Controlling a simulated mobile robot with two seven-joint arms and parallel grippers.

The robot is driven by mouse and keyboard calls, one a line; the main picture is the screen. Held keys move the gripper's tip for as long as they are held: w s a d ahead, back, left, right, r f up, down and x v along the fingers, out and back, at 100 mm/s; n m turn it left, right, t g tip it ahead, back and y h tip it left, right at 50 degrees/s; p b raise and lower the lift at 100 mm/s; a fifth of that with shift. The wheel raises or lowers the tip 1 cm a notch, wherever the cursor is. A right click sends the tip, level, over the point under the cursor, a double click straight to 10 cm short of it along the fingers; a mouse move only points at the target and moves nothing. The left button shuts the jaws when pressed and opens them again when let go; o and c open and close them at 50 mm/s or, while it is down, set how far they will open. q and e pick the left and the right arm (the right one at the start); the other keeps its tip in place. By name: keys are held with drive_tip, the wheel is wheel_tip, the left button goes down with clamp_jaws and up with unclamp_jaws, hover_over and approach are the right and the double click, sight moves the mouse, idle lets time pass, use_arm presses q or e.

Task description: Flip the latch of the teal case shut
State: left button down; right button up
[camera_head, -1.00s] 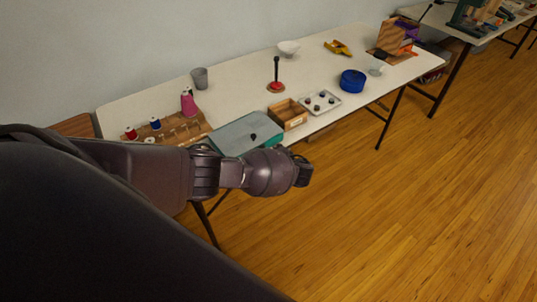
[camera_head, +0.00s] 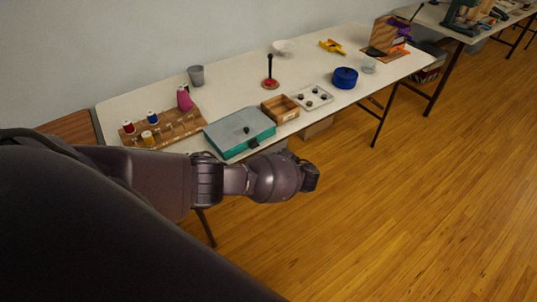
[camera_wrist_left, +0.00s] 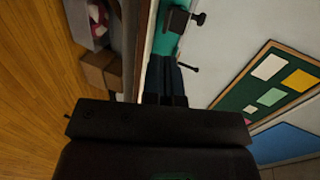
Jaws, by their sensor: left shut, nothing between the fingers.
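The teal case (camera_head: 227,133) lies near the front edge of the table with its greyish lid down. A small dark latch piece (camera_head: 254,143) shows on its front face; I cannot tell its exact position. In the left wrist view the case's teal side (camera_wrist_left: 167,42) shows, with a black latch piece (camera_wrist_left: 177,20) on it. My left gripper (camera_wrist_left: 164,66) is shut and empty, its fingertips close to the teal side, below the latch piece in that picture. Contact cannot be told. In the head view my left arm crosses in front of the table; its fingers are not clear there. My right gripper is not in view.
A spool rack (camera_head: 165,134) stands left of the case, and a wooden box (camera_head: 280,109) and a tray (camera_head: 313,97) stand right of it. A grey cup (camera_head: 196,75) and a red-based post (camera_head: 270,72) stand behind. The wooden floor at the right is clear.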

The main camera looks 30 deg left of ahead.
use_arm(q)
drive_tip(key=s+d, duration=0.2)
drive_tip(key=d, duration=0.4)
drive_tip(key=shift+s+d, duration=0.15)
drive_tip(key=shift+s, duration=0.05)
drive_tip(key=shift+f, duration=0.1)
